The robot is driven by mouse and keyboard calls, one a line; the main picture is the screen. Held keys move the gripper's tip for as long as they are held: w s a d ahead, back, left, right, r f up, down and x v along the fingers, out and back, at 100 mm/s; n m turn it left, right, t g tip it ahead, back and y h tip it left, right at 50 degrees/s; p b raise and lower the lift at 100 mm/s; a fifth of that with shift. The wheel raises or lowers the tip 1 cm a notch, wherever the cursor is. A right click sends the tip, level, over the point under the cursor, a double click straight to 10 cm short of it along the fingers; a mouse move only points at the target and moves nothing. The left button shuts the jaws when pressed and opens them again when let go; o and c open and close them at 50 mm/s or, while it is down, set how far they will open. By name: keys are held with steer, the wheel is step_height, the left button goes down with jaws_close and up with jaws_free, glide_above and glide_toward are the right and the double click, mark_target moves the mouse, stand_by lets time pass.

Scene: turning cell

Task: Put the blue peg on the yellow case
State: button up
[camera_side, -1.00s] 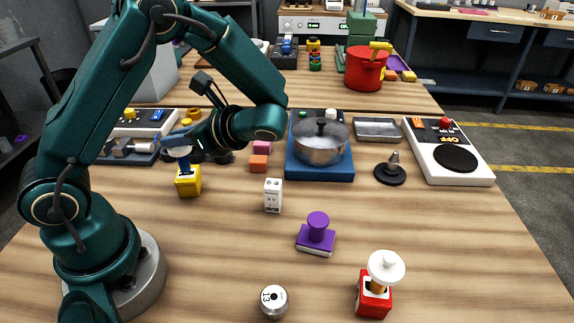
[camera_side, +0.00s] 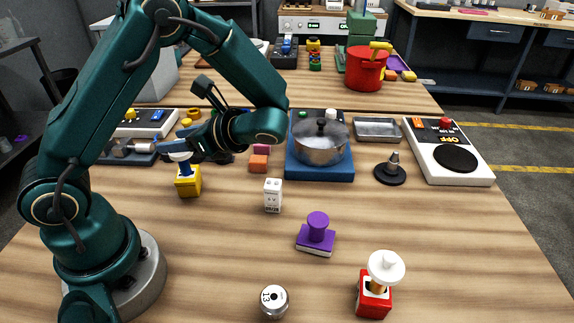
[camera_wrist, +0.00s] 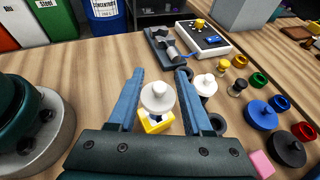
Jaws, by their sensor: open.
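The blue peg (camera_side: 185,170) has a blue shaft under a broad white head. It stands with its lower end at the top of the yellow case (camera_side: 188,187), in line with it; how deep it sits I cannot tell. In the wrist view the white head of the blue peg (camera_wrist: 157,97) hides most of the shaft, and the yellow case (camera_wrist: 152,127) shows beneath it. My gripper (camera_wrist: 160,80) is open, with one finger on each side of the head and a gap on both sides. In the side view my gripper (camera_side: 178,150) is at the height of the peg's head.
A white-and-black block (camera_side: 273,196) and a purple stamp-like piece (camera_side: 316,238) stand to the right. A pot (camera_side: 320,145) sits on a blue base (camera_side: 319,171). A red case (camera_side: 374,300) with a white-headed peg is at front. Bare wood lies before the yellow case.

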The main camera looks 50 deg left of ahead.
steer(key=v, duration=1.2)
steer(key=s+d+r+n+t+h, duration=0.1)
steer(key=s+d+n+t+h, duration=0.4)
steer(key=n+t+h, duration=0.5)
steer(key=s+n+h, duration=0.2)
steer(key=n, duration=0.1)
steer(key=shift+d+n+t, duration=0.2)
steer(key=shift+n+t, duration=0.1)
